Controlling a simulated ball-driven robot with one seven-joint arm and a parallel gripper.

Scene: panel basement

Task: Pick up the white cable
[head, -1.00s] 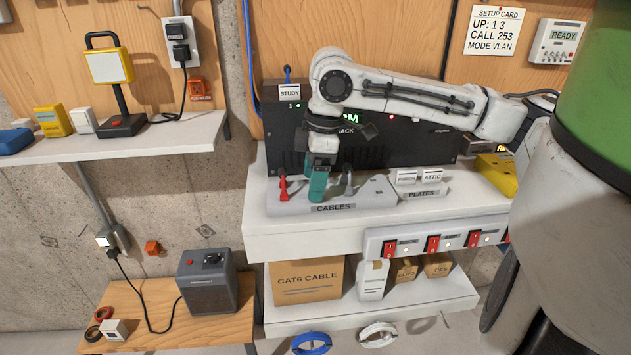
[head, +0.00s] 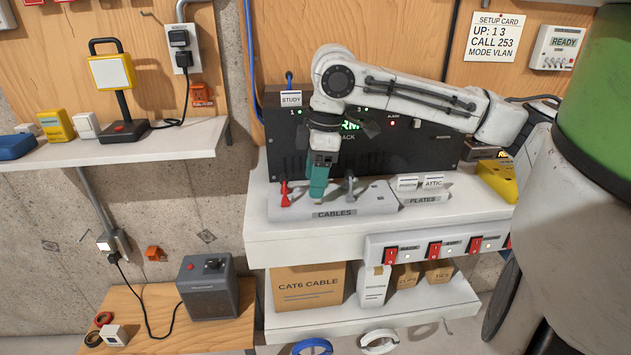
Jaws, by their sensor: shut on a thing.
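My gripper (head: 318,190), with teal fingers, points down over the grey holder (head: 375,203) marked CABLES. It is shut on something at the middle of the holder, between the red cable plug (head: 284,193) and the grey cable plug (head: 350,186). The fingers hide what they hold; its place in the row fits the white cable, but I cannot see its colour. I cannot tell whether its lower end is still in the holder.
A black rack unit (head: 400,148) stands close behind my gripper, with a STUDY tag (head: 290,99) on top. To the right are plates (head: 433,183) and a yellow object (head: 497,178). Red switches (head: 434,250) line the shelf's front.

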